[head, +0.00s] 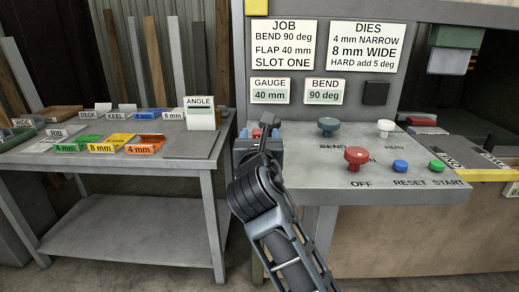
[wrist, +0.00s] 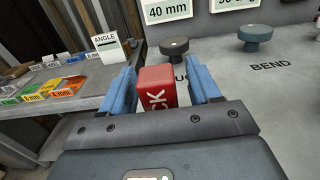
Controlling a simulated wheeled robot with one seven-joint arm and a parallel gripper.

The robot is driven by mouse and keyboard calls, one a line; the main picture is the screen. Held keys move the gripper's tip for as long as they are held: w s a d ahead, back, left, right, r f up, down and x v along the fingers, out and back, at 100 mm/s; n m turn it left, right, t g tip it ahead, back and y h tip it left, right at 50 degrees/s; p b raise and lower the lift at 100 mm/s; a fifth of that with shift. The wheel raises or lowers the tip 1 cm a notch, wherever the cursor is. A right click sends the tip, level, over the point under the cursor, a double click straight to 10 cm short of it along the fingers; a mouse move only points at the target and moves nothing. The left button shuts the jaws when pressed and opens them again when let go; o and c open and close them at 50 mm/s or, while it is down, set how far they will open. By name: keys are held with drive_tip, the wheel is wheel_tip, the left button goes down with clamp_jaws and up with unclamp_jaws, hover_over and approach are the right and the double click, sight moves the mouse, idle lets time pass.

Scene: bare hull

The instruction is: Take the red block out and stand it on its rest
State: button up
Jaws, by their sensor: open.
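The red block (wrist: 155,88) has white lettering ending in "CK". It stands at the left end of the machine's grey panel. In the wrist view it sits between the two blue fingers of my gripper (wrist: 161,72). The fingers are open on either side of it, with a gap clearly showing on the right. The block's lower part is hidden behind the gripper body. In the head view only a small red patch of it (head: 257,133) shows by my gripper (head: 262,136). I cannot make out its rest in either view.
A dark knob (wrist: 174,45) stands close behind the block, with the teal BEND knob (head: 328,123) to its right. The red OFF button (head: 357,156) is farther right. A side table (head: 100,162) with labelled coloured trays and an ANGLE stand (head: 201,118) is at left.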

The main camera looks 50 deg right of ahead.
drive_tip(key=c, duration=1.1)
drive_tip(key=shift+r, duration=0.15)
